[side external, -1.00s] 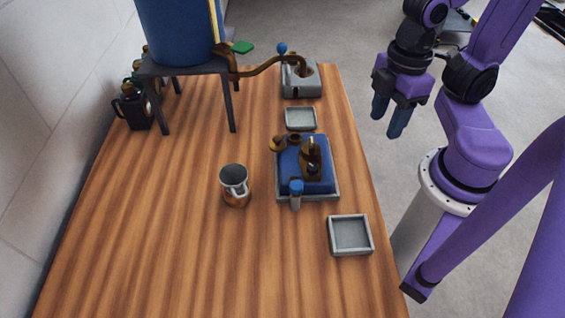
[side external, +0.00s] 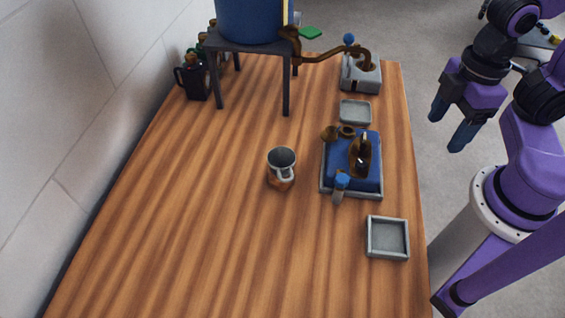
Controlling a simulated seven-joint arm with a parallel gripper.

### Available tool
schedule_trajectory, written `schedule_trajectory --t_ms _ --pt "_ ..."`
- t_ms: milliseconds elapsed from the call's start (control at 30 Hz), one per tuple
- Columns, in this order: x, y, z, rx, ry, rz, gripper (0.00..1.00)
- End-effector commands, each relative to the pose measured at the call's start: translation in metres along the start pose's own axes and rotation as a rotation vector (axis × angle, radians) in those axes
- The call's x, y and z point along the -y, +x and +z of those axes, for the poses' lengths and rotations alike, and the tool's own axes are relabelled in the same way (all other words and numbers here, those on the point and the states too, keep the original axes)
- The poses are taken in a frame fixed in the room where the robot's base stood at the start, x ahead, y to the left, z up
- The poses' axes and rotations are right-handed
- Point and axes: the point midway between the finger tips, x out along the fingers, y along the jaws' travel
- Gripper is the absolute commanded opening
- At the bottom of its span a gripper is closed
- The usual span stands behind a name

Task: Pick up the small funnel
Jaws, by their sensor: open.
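My gripper (side external: 448,126) hangs open and empty off the right edge of the table, fingers pointing down. A grey tray with a blue pad (side external: 368,178) lies on the right half of the table, left of and below my gripper in the picture. Small brown and dark pieces stand on it: a round brown piece (side external: 330,134), a dark ring-like piece (side external: 347,131) and a taller brown piece (side external: 360,158). A blue-topped piece (side external: 341,181) stands at its front edge. One of these may be the small funnel; I cannot tell which at this size.
A metal mug (side external: 281,160) stands left of the tray. An empty square dish (side external: 387,237) is in front, a smaller dish (side external: 355,112) behind. A blue tank (side external: 250,20) on a dark stand has a brown pipe reaching a grey block (side external: 361,75). The front left tabletop is clear.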

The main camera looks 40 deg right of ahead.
Motion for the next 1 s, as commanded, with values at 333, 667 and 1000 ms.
schedule_trajectory --t_ms 333,667,1000 --pt "-0.001 0.001 0.000 0.006 -0.007 0.006 1.00" --pt "-0.050 0.031 -0.009 0.285 -0.407 0.326 1.00" --pt "-0.091 0.047 -0.090 0.557 -1.098 0.819 1.00"
